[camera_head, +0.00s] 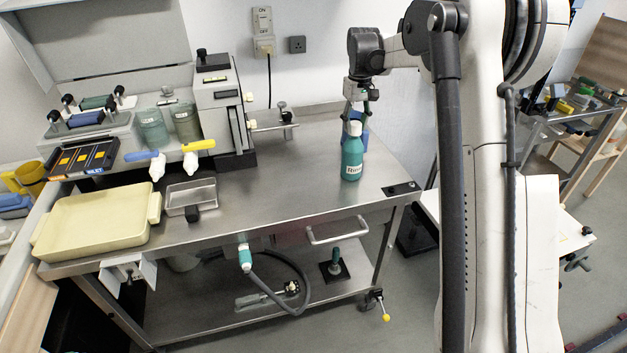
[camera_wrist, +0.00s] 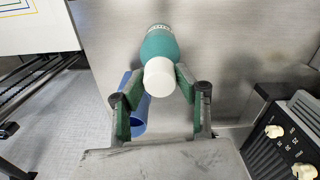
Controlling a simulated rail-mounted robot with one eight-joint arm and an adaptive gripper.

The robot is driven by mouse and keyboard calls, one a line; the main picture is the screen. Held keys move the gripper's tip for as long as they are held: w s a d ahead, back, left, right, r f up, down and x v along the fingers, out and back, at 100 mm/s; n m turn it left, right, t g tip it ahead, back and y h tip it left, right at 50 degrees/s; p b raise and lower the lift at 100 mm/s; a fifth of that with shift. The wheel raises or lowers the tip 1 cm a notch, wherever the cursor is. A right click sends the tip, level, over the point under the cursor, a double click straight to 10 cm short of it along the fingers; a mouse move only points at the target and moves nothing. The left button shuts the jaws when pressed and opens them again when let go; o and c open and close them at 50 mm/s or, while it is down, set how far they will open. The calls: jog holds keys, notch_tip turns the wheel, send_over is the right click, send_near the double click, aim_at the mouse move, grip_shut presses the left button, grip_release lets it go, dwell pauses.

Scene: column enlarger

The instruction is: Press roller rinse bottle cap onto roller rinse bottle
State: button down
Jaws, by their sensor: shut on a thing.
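The roller rinse bottle (camera_head: 352,162) is teal with a white label and stands upright near the right end of the steel table. Its white cap (camera_head: 354,128) sits at the bottle's top; whether it is fully seated cannot be told. In the wrist view the white cap (camera_wrist: 159,77) lies between my fingertips, with the teal bottle (camera_wrist: 158,44) just beyond it. My gripper (camera_wrist: 160,80) has its green-padded fingers closed on the cap's sides. In the head view my gripper (camera_head: 355,112) comes down from above, right behind the cap.
A blue container (camera_head: 362,140) stands close behind the bottle and also shows beside my left finger in the wrist view (camera_wrist: 138,116). A steel bracket (camera_head: 284,122) stands to the left at the back.

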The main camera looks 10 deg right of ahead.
jog(key=shift+f+b, duration=0.6)
jog(key=shift+f, duration=0.35)
dwell(0.3)
jog(key=c, duration=1.2)
grip_release()
jog(key=shift+r, duration=0.25)
jog(key=shift+r+p, duration=1.85)
jog(key=shift+r, duration=1.95)
